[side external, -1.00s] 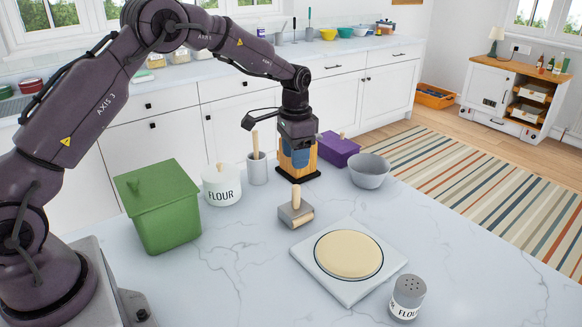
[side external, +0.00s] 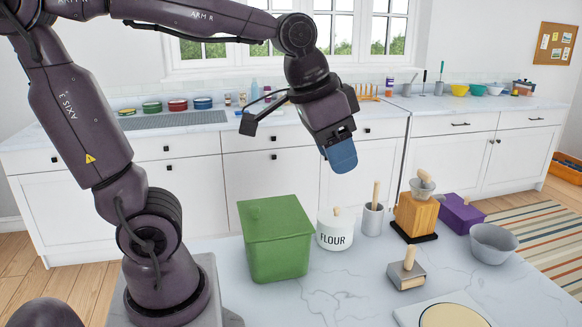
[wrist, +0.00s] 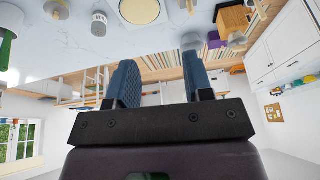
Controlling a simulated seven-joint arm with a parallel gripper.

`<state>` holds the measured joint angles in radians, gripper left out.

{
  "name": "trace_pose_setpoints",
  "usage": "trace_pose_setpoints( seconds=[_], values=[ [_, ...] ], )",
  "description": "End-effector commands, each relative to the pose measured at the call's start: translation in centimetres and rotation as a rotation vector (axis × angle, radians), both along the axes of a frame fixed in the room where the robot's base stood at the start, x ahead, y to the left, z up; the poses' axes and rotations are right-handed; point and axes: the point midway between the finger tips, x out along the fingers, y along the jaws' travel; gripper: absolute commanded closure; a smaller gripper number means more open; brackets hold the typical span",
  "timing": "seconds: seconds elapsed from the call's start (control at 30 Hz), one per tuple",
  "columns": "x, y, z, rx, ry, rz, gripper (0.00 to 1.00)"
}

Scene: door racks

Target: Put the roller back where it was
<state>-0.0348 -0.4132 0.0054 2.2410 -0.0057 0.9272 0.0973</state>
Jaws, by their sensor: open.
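A small grey block with an upright wooden handle and a pale wooden cylinder at its foot, which looks like the roller (side external: 407,275), stands on the counter near the front right. Behind it is a wooden block on a dark base (side external: 415,217). A grey cup-shaped tool with a wooden handle (side external: 422,188) sits on top of that block, its handle slightly tilted. My gripper (side external: 342,157) is raised above the counter, up and left of the block and clear of both tools. In the wrist view my gripper (wrist: 161,82) has its blue fingers apart with nothing between them.
A green lidded box (side external: 276,250), a white flour jar (side external: 335,236) and a grey holder with a wooden-handled tool (side external: 372,220) stand left of the block. A purple box (side external: 461,215) and grey bowl (side external: 493,245) are right. A dough disc (side external: 452,316) lies on a board in front.

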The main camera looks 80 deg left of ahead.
Motion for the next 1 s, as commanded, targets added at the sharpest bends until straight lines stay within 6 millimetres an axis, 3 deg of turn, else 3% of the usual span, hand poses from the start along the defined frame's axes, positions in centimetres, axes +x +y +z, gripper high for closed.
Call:
trace_pose_setpoints(
  seconds=[0.03,0.1,0.3,1.0],
  values=[
    [-1.9,-0.3,0.0,-0.006,-0.030,0.008,0.53],
    [-3.8,-0.6,-0.4,-0.014,-0.058,0.022,0.53],
    [-6.7,-1.0,-1.5,-0.030,-0.102,0.044,0.53],
    [-7.0,-1.0,-1.7,-0.032,-0.105,0.047,0.53]
  ],
)
